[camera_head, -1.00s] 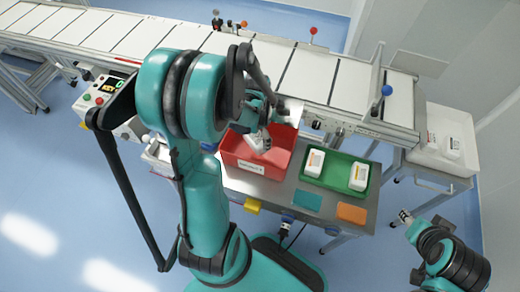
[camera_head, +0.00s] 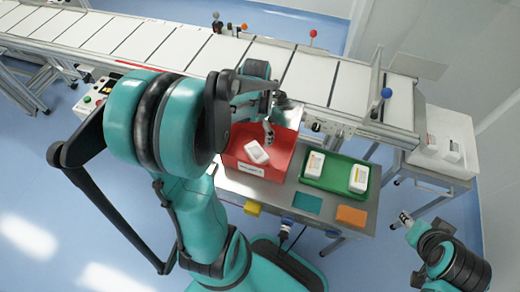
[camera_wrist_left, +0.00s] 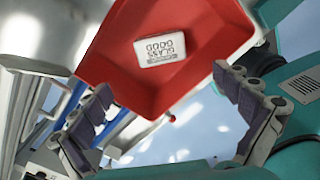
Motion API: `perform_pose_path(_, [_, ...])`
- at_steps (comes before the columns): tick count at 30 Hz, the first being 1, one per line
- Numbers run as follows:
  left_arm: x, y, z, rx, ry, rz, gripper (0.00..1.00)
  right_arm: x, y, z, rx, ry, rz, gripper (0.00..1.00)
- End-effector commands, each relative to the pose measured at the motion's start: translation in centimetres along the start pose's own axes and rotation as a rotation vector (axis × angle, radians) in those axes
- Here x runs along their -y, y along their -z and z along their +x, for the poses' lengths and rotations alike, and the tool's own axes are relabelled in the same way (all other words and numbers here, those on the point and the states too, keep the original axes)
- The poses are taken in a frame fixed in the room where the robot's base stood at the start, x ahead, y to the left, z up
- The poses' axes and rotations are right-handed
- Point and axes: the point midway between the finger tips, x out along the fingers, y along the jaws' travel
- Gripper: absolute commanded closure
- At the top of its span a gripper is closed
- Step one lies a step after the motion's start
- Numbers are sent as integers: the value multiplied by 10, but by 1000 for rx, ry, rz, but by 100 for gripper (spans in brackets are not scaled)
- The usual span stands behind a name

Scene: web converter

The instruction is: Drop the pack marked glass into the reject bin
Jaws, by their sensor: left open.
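The white pack (camera_head: 256,152) lies inside the red reject bin (camera_head: 275,167). In the left wrist view the pack (camera_wrist_left: 172,47), with dark print that reads as "GLASS" upside down, lies in the red bin (camera_wrist_left: 125,72). My left gripper (camera_head: 268,133) is open over the right part of the bin, apart from the pack. Its two spread fingers frame the left wrist view (camera_wrist_left: 165,85), with nothing between them. My right gripper (camera_head: 406,218) is at the lower right, away from the bench; its jaws are too small to judge.
A green tray (camera_head: 335,187) with two white packs stands right of the bin. A yellow block (camera_head: 252,208), a teal pad (camera_head: 307,203) and an orange block (camera_head: 351,216) are in front. The conveyor (camera_head: 310,75) runs behind; a white bin (camera_head: 437,122) stands right.

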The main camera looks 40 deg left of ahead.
Motion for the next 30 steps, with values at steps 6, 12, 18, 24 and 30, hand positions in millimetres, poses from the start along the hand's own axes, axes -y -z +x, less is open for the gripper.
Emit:
perform_pose_path(6, [0, 0, -42, 0, 0, 0, 0, 0, 0, 0, 0, 0, 0, 60])
perform_pose_path(12, [0, 0, -63, 0, 0, 0, 0, 0, 0, 0, 0, 0, 0, 60])
perform_pose_path(18, [0, 0, -66, 0, 0, 0, 0, 0, 0, 0, 0, 0, 0, 60])
perform_pose_path(24, [0, 0, -66, 0, 0, 0, 0, 0, 0, 0, 0, 0, 0, 60])
perform_pose_path(30, [2, 0, -67, 4, -4, 26, 0, 0, 0, 0, 0, 0, 0, 60])
